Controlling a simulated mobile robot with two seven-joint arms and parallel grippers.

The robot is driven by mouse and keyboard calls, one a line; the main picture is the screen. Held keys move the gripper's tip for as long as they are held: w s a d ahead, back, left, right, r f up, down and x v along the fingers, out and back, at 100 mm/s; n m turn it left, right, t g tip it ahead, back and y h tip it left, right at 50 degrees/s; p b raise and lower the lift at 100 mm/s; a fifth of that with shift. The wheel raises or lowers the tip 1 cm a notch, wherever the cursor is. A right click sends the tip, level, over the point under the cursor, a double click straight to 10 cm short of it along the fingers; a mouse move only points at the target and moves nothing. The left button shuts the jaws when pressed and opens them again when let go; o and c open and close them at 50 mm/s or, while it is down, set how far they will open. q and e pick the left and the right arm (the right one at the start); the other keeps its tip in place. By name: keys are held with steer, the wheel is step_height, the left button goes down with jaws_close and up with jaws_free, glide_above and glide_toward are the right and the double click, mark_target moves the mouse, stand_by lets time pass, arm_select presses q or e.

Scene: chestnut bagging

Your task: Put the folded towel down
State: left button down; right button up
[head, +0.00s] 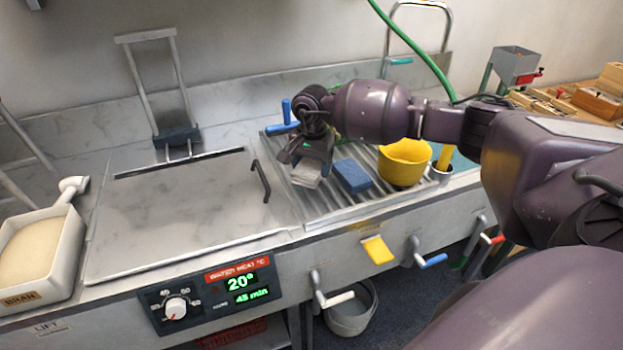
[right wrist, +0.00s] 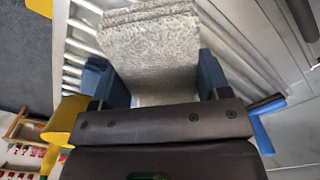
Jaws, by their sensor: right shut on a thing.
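The folded towel (head: 305,174) is a grey-white, layered bundle held low over the left part of the ribbed draining board (head: 330,211). My right gripper (head: 306,158) is shut on it from above, and its arm reaches in from the right. In the right wrist view the towel (right wrist: 150,45) sits between the two blue fingers of the gripper (right wrist: 153,80), with ribs of the board behind it. I cannot tell whether the towel touches the board. My left gripper is not in view.
A blue block (head: 352,176) and a yellow bowl (head: 404,163) stand just right of the towel on the board. A flat lid (head: 180,215) with a dark handle (head: 261,181) lies to the left. A bran tray (head: 70,215) is at far left. The board's front strip is clear.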

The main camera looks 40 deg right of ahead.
steer(key=shift+f, duration=2.25)
